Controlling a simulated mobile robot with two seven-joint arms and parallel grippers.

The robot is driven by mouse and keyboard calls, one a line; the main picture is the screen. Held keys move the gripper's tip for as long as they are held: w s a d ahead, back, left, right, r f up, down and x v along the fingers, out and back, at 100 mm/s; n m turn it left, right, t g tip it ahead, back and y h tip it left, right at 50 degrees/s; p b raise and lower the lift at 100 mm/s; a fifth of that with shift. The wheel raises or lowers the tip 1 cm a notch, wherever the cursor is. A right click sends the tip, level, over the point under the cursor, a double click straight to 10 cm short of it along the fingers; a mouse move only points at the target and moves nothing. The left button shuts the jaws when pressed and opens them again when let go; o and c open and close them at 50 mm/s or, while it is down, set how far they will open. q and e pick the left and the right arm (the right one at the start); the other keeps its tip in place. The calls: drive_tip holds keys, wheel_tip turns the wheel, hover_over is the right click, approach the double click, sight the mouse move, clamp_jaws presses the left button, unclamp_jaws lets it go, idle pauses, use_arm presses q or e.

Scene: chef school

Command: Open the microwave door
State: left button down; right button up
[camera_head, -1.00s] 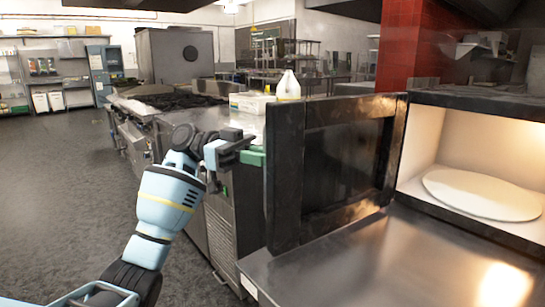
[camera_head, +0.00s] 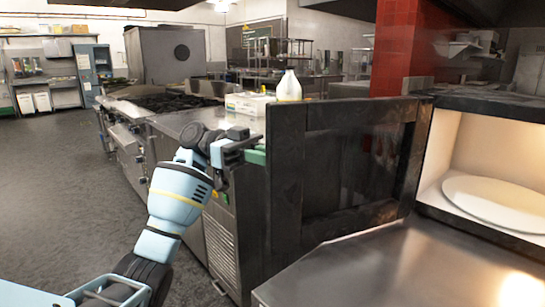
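The microwave (camera_head: 490,102) stands on a steel counter at the right. Its dark door (camera_head: 288,190) is swung wide open to the left and shows its dark window. The pale interior and a white round turntable plate (camera_head: 496,201) are visible. My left gripper (camera_head: 250,150) is just left of the door's outer edge, level with its upper half. Its fingers are partly hidden by the door edge, so I cannot tell whether they are open or touch the door. My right gripper is not in view.
The steel counter (camera_head: 390,268) in front of the microwave is bare. Behind the door, another counter holds a white jug (camera_head: 289,87) and a white box (camera_head: 249,103). A stove (camera_head: 160,103) stands further left. The grey floor (camera_head: 60,190) at left is clear.

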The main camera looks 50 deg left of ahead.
use_arm(q)
drive_tip(key=shift+w+a, duration=0.15)
drive_tip(key=shift+a, duration=0.05)
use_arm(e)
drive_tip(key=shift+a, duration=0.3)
use_arm(q)
drive_tip(key=c, duration=1.5)
unclamp_jaws()
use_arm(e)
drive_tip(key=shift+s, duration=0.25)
use_arm(q)
drive_tip(key=v, duration=0.7)
drive_tip(key=shift+a, duration=0.4)
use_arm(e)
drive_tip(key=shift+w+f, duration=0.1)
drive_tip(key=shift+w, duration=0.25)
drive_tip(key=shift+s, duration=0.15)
